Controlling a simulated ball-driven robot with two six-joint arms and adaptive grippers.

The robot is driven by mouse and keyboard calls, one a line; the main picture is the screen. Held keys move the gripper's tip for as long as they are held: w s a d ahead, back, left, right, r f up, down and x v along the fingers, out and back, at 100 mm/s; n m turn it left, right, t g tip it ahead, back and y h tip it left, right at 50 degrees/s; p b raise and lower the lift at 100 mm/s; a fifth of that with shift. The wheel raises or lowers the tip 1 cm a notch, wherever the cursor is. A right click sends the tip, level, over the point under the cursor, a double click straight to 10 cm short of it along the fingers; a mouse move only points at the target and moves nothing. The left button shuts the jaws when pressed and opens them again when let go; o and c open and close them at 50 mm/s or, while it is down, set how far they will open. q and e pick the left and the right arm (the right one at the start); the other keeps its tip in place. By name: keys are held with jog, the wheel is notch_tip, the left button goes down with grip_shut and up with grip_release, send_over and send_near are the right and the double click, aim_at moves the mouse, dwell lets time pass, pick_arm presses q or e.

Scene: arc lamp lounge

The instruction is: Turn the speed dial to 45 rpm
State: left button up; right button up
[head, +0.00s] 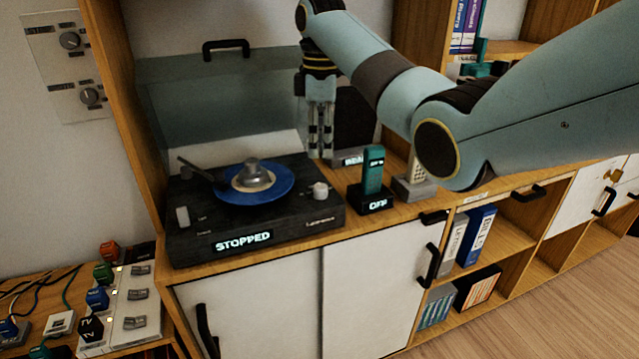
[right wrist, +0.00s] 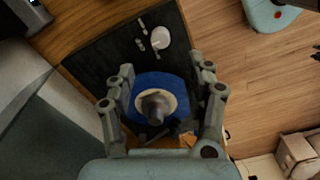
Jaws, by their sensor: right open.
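The black turntable (head: 290,222) stands on the wooden cabinet with a blue record (head: 222,192) on its platter, and its front display reads STOPPED. A pale round knob (head: 320,189) on the deck's right side looks like the speed dial. It also shows in the right wrist view as a white round knob (right wrist: 161,38) beside small pale marks too blurred to read. My right gripper (head: 320,154) hangs fingers-down behind and above the knob, apart from it. In the right wrist view its fingers (right wrist: 162,84) are spread and empty. My left gripper is out of view.
The tinted lid (head: 215,90) stands raised behind the deck. Right of the deck stand a teal handset on a black base marked OFF (head: 374,190) and a pale grey item (head: 412,184).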

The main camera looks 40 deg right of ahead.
aim_at(321, 186)
notch_tip(321, 186, down, 11)
jog(key=shift+r+b, duration=0.2)
jog(key=shift+b, duration=0.25)
jog(key=shift+a, duration=0.1)
grip_shut()
